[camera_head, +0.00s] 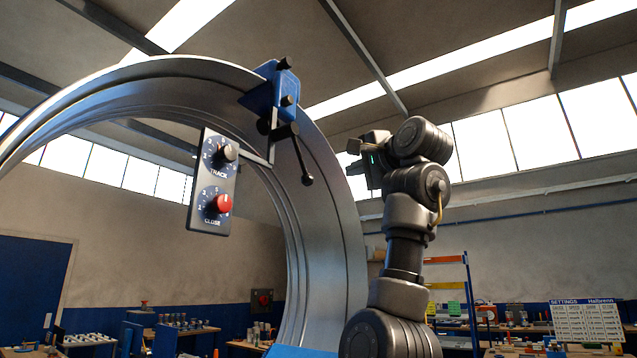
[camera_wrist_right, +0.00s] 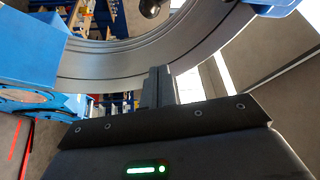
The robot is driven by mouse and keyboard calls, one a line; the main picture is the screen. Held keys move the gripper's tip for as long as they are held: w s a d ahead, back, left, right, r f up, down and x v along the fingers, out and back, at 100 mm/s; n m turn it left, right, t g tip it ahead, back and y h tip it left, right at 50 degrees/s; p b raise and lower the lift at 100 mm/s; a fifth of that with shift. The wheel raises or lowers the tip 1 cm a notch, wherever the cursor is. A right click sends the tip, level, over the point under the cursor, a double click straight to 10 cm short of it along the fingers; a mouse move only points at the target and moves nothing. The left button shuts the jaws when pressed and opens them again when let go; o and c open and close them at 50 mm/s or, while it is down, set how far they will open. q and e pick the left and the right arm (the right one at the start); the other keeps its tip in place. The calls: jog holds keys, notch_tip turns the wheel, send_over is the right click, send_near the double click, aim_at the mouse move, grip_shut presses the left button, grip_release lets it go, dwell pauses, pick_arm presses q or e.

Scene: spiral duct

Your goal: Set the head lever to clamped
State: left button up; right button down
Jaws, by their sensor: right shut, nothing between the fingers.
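The blue head (camera_head: 276,92) sits on the upper rim of the large curved metal duct ring (camera_head: 330,225). The black head lever (camera_head: 302,160) hangs from it, slanting down to the right and ending in a round knob. My right gripper (camera_head: 353,147) is to the right of the lever, apart from it. In the right wrist view its fingers (camera_wrist_right: 158,84) are shut with nothing between them, in front of the ring's grey band. A dark rounded part, perhaps the lever knob, shows at the top edge there. My left gripper is not in view.
A control panel (camera_head: 212,182) with a black TRACK knob and a red CLOSE knob hangs left of the head. Workbenches, an orange-and-blue rack (camera_head: 468,290) and a settings board (camera_head: 587,322) stand behind. Open air separates my right gripper from the ring.

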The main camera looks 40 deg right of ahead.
jog(key=p+x, duration=0.7)
jog(key=x, duration=0.4)
pick_arm(q)
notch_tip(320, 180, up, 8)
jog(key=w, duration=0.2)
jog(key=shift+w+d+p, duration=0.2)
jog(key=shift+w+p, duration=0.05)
jog(key=shift+p, duration=0.2)
pick_arm(e)
jog(key=a, duration=0.1)
jog(key=a+f, duration=0.1)
jog(key=s+a, duration=0.1)
jog(key=a, duration=0.1)
jog(key=shift+f, duration=0.2)
jog(key=shift+s+d, duration=0.15)
